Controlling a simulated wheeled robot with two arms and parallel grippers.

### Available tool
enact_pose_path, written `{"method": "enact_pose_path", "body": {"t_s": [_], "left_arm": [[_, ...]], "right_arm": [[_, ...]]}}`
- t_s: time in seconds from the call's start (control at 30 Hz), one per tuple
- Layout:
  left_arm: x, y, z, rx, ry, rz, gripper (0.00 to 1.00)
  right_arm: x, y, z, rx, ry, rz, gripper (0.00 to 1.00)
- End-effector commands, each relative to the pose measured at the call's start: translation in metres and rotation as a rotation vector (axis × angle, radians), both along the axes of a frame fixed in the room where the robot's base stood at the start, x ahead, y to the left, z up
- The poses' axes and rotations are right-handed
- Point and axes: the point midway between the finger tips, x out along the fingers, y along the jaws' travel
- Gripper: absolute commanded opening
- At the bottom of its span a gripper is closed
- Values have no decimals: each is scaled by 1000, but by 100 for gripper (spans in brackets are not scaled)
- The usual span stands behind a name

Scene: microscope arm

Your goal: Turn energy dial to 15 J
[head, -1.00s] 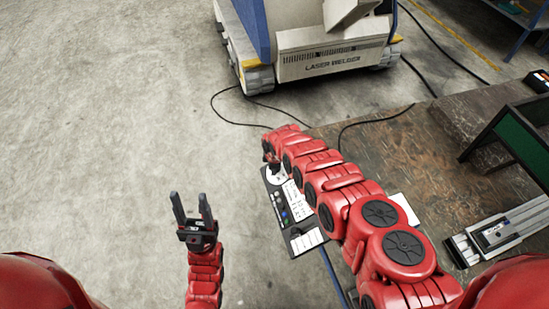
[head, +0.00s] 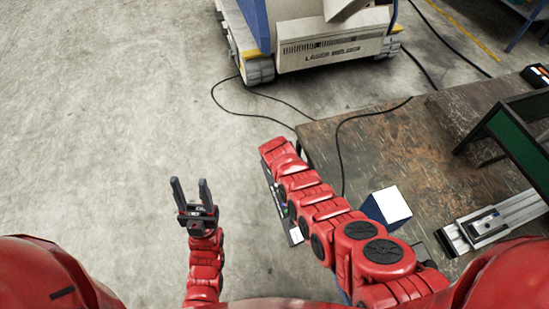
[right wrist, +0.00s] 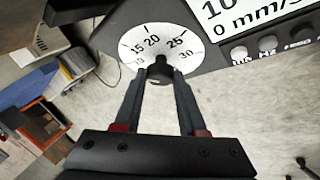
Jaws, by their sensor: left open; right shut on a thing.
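The energy dial (right wrist: 189,52) shows in the right wrist view as a white disc with numbers such as 15, 20, 25 and 30 around it. Its black knob (right wrist: 159,70) sits between the two fingers of my right gripper (right wrist: 160,77), which is shut on it. I cannot clearly read where the knob points. In the head view the control panel (head: 296,235) is mostly hidden under my right arm, and the dial and right gripper are hidden too. My left gripper (head: 191,192) is open and empty, left of the panel, over the floor.
A brown worktable (head: 440,160) fills the right side, with a blue and white box (head: 388,208), a grey rail (head: 493,222) and a green-panelled frame (head: 517,135) on it. A laser welder (head: 335,50) stands behind, with cables on the floor. Floor at left is clear.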

Motion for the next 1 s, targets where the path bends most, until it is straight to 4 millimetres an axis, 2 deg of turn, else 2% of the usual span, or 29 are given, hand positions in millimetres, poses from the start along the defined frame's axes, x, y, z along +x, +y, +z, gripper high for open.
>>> {"method": "enact_pose_path", "body": {"t_s": [0.43,0.93,0.97,1.0], "left_arm": [[0,0,-3,0,0,0,50],[0,0,-4,0,0,0,50],[0,0,-3,0,0,0,50],[0,0,-3,0,0,0,50]], "right_arm": [[-3,0,-3,19,-62,-99,0],[-2,1,-2,24,-71,-113,0],[-2,1,-2,24,-71,-113,45],[-2,1,-2,24,-71,-112,53]]}}
